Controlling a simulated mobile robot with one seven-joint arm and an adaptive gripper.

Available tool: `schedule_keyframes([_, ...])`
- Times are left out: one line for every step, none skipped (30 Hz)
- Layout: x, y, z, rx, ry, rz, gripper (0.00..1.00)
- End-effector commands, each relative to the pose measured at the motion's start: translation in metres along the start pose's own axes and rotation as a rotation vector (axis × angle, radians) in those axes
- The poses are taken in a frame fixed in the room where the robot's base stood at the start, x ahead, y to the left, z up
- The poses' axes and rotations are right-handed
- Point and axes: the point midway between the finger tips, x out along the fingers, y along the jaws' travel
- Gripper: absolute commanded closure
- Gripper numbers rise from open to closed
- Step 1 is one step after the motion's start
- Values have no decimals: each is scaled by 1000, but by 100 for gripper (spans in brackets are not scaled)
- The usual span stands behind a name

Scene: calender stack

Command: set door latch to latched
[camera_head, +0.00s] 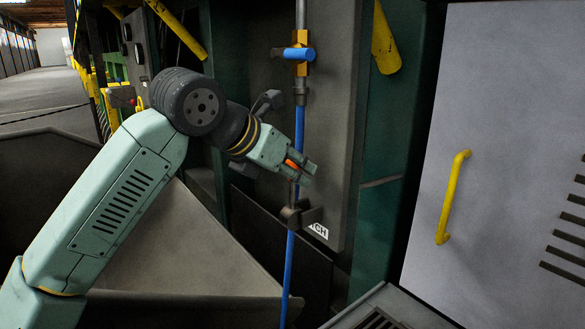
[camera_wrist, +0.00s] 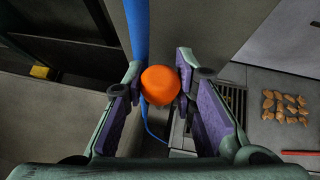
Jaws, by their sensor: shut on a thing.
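The door latch is a lever with an orange knob (camera_head: 291,163) at its upper end, above a dark bracket (camera_head: 296,215) on a grey panel. A white label ending in "TCH" (camera_head: 318,230) is partly hidden beside the bracket. My gripper (camera_head: 302,172) is shut on the orange knob. In the wrist view the round orange knob (camera_wrist: 160,85) sits between my two purple-padded fingers. The lever appears to stand roughly upright below my fingers. Most of its shaft is hidden, so its exact setting is hard to tell.
A blue hose (camera_head: 288,270) runs down close behind my gripper. A blue-handled valve (camera_head: 299,53) is above it. A grey door with a yellow handle (camera_head: 452,197) stands at right. Several brown pieces (camera_wrist: 285,107) and a red rod (camera_wrist: 303,152) lie at right in the wrist view.

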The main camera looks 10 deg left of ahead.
Motion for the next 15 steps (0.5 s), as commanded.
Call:
schedule_keyframes([1,0,0,1,1,0,100])
schedule_keyframes([1,0,0,1,1,0,100])
schedule_keyframes([1,0,0,1,0,0,100])
schedule_keyframes([1,0,0,1,0,0,74])
schedule_keyframes([1,0,0,1,0,0,72])
schedule_keyframes([1,0,0,1,0,0,70])
schedule_keyframes([1,0,0,1,0,0,68])
schedule_keyframes([0,0,0,1,0,0,66])
schedule_keyframes([0,0,0,1,-1,0,63])
schedule_keyframes([0,0,0,1,-1,0,61])
schedule_keyframes([0,0,0,1,-1,0,59])
schedule_keyframes([0,0,0,1,-1,0,56])
schedule_keyframes([0,0,0,1,-1,0,54])
schedule_keyframes([0,0,0,1,-1,0,54])
schedule_keyframes([0,0,0,1,-1,0,54])
